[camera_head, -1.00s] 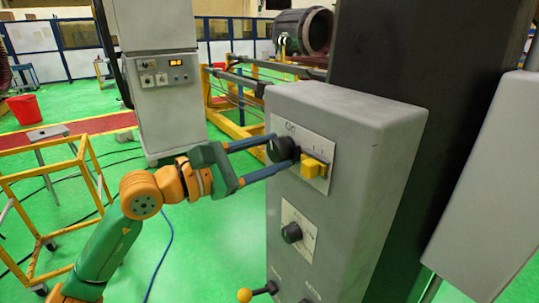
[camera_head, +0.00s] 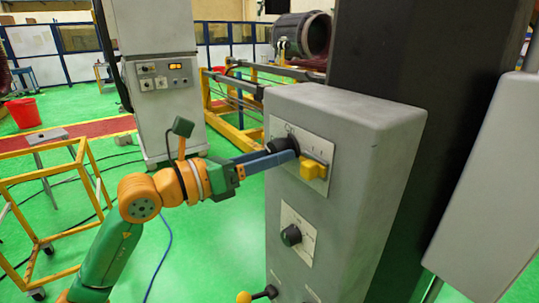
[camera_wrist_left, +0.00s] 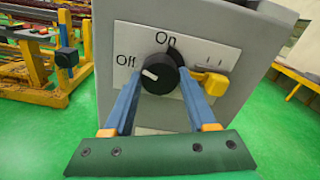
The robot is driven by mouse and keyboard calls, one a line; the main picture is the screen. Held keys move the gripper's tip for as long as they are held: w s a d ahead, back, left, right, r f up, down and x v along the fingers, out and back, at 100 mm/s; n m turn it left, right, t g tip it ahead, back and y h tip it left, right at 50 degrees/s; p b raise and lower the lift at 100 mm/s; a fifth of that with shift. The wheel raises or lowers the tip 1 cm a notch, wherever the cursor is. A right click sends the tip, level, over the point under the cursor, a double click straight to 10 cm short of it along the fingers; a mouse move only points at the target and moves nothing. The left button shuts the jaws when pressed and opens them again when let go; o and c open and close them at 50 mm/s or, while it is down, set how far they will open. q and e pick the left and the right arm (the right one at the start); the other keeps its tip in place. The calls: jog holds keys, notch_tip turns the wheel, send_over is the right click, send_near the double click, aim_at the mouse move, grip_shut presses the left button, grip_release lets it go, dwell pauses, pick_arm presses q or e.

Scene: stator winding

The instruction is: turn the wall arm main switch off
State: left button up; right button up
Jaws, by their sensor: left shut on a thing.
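The main switch is a round black knob (camera_head: 284,143) on a pale plate near the top of the grey cabinet (camera_head: 345,125). My left gripper (camera_head: 290,154) is at the knob, its blue fingers overlapping in the head view. In the left wrist view the knob (camera_wrist_left: 160,74) sits between the two fingertips, and the gripper (camera_wrist_left: 158,80) is shut on it. The label "On" is above the knob and "Off" is to its left. The knob's white mark points left, toward "Off". My right gripper is not in view.
A yellow handle (camera_head: 313,169) sticks out just right of the knob, close to the fingers. A second black knob (camera_head: 291,235) and a yellow-ended lever (camera_head: 244,297) are lower on the cabinet. A yellow frame cart (camera_head: 40,200) stands at the left.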

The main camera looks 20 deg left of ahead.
pick_arm(q)
jog(key=shift+r+n+p, duration=0.15)
jog(key=shift+n+p, duration=0.25)
jog(key=shift+n, duration=1.7)
jog(key=o, duration=1.4)
jog(key=shift+c, duration=0.2)
jog(key=b+v, duration=0.4)
jog(key=v, duration=0.3)
